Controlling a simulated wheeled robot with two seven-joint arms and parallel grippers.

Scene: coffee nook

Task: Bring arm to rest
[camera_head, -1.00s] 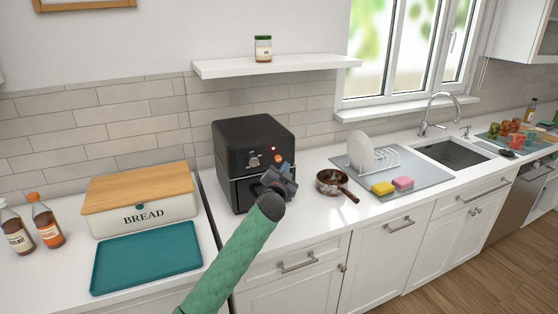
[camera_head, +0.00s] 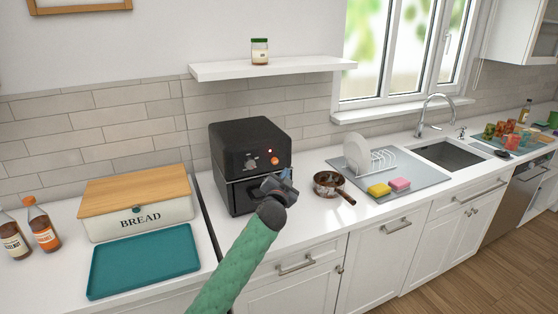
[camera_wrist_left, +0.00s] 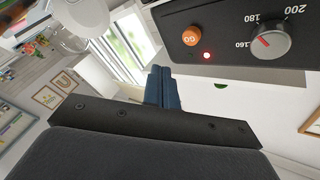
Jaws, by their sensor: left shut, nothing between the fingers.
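My left arm in its green sleeve reaches up from the bottom of the head view. My left gripper (camera_head: 284,183) is in front of the black air fryer (camera_head: 230,165), near its front panel. In the left wrist view the gripper's blue fingers (camera_wrist_left: 162,88) are closed together with nothing between them. The fryer's panel (camera_wrist_left: 230,30) shows upside down there, with an orange GO button (camera_wrist_left: 192,36), a lit red light and a dial (camera_wrist_left: 268,42). The gripper hides part of the fryer's front. My right gripper is in neither view.
A pan (camera_head: 328,184) stands right of the fryer. Beyond it are a drying mat (camera_head: 425,176) with a plate rack and sponges, and a sink (camera_head: 450,154). A bread box (camera_head: 140,218) and a teal tray (camera_head: 145,262) are at left. A jar (camera_head: 260,52) stands on the shelf above.

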